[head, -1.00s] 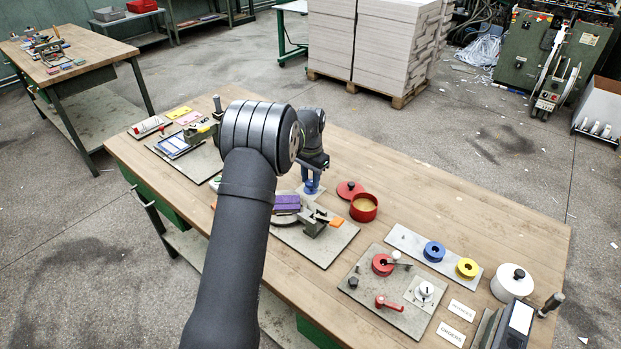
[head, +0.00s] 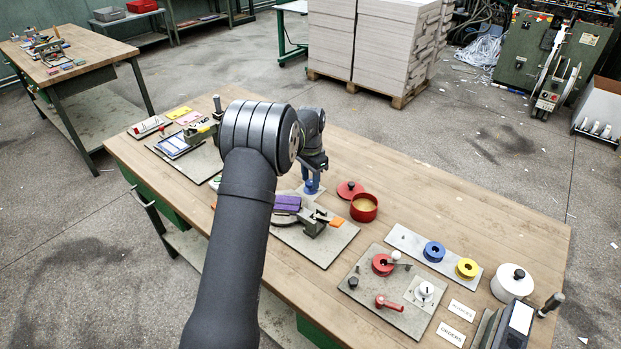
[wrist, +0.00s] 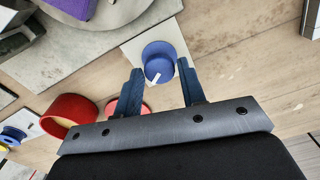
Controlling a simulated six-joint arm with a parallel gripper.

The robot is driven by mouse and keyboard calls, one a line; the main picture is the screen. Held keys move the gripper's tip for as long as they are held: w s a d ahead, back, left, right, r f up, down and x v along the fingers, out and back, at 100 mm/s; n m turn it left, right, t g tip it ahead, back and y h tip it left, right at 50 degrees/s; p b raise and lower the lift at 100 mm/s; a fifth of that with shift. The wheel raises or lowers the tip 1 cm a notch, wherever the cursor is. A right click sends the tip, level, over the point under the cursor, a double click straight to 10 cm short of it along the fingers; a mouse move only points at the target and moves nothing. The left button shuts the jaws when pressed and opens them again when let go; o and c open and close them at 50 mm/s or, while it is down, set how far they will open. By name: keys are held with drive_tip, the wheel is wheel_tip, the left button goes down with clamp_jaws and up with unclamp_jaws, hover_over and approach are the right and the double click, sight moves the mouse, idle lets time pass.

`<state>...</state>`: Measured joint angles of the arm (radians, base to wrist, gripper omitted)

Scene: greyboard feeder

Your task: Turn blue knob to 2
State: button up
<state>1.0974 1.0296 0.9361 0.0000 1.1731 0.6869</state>
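The blue knob (wrist: 160,58) is a round disc with a white pointer line, on a pale plate (wrist: 135,48). In the wrist view the pointer slants toward the lower left. My gripper (wrist: 161,78) is open, with one finger on each side of the knob's near part and gaps visible between fingers and knob. I cannot tell whether the tips are level with the knob or above it. In the head view my gripper (head: 312,178) points down over the plate, and the knob is mostly hidden there. No numbers on the plate are readable.
A red pot (head: 364,208) and its red lid (head: 350,189) stand close by on the right. A purple block (head: 287,203) on a fixture board is at the front left. A board with a red lever (head: 388,303) lies further right. Bare wood lies behind my gripper.

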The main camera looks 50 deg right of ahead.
sight(311, 182)
drive_tip(key=shift+o, duration=1.1)
wheel_tip(311, 182, up, 17)
drive_tip(key=shift+r, duration=0.2)
wheel_tip(311, 182, down, 18)
drive_tip(key=shift+r, duration=0.25)
drive_tip(key=shift+r, duration=0.1)
